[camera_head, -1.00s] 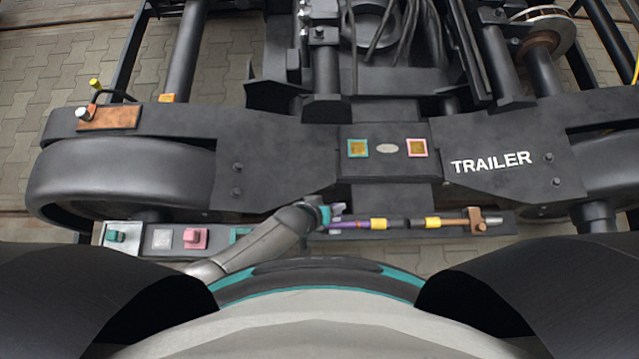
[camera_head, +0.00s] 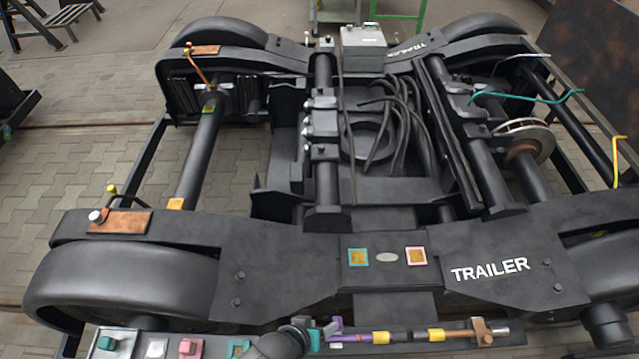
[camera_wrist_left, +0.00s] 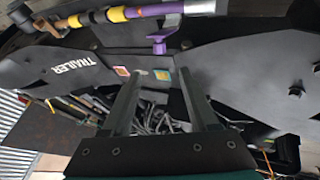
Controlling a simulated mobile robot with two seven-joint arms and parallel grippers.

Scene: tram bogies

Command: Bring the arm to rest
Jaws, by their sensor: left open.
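My left gripper (camera_head: 322,331) shows small at the bottom of the head view, with my dark wrist beside it. It is close to the purple end of a banded rod (camera_head: 385,336), and I cannot tell from this view whether they touch. In the left wrist view my two dark fingers (camera_wrist_left: 160,95) stand apart with nothing held between them. There the purple lever-like piece (camera_wrist_left: 159,41) lies beyond the fingertips, below the rod with its yellow bands (camera_wrist_left: 116,15). My right gripper is not in view.
The black bogie frame (camera_head: 280,260) marked TRAILER fills the middle, with cables, axles and a brake disc (camera_head: 524,140). A tray (camera_head: 125,340) with teal (camera_head: 107,343) and pink (camera_head: 188,346) blocks runs along the bottom left. Paved floor (camera_head: 80,160) is clear at left.

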